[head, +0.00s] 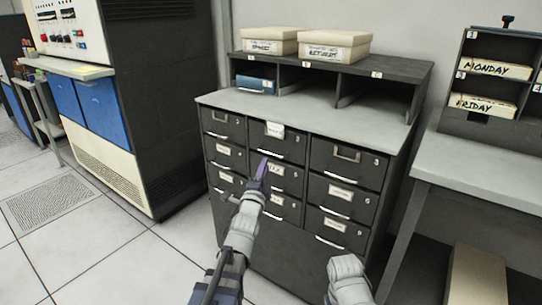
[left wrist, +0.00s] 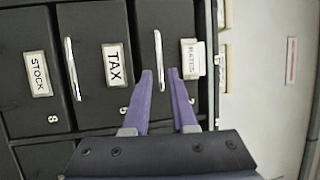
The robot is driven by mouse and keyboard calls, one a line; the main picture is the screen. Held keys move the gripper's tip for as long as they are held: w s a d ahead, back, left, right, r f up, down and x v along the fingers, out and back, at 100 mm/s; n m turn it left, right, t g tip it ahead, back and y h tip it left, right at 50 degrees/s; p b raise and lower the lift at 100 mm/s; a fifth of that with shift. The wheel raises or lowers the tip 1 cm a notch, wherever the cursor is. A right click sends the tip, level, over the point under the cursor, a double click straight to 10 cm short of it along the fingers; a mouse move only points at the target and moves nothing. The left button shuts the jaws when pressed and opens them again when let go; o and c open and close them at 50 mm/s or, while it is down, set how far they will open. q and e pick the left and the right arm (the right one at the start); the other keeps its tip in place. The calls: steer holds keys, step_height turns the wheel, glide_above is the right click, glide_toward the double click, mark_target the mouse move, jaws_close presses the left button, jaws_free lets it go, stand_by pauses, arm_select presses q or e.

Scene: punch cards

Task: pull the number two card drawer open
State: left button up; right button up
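The number two card drawer (head: 290,143) is the middle one in the top row of a dark cabinet and looks closed. Its label, RATES (left wrist: 190,59), and its upright-looking silver handle (left wrist: 158,50) show in the left wrist view. My left gripper (head: 264,162) reaches up to the middle column, with purple fingers just below that drawer's handle in the head view. In the left wrist view the fingers (left wrist: 161,74) are apart, with the handle's near end between their tips; contact cannot be told. Part of my right arm shows at the bottom; its gripper does not.
The TAX drawer (left wrist: 115,65) and STOCK drawer (left wrist: 39,74) lie below in the same column. The cabinet's grey top (head: 310,118) carries a shelf with two lidded boxes (head: 335,46). A grey desk (head: 480,176) stands right; the floor at left is clear.

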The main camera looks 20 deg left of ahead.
mark_target(269, 153)
arm_select(q)
steer(key=w, duration=0.2)
steer(key=w+r+p, duration=0.1)
steer(key=w, duration=0.4)
steer(key=shift+w+a+r, duration=0.15)
steer(key=shift+w, duration=0.15)
steer(key=shift+s, duration=0.1)
jaws_close()
stand_by(1.0)
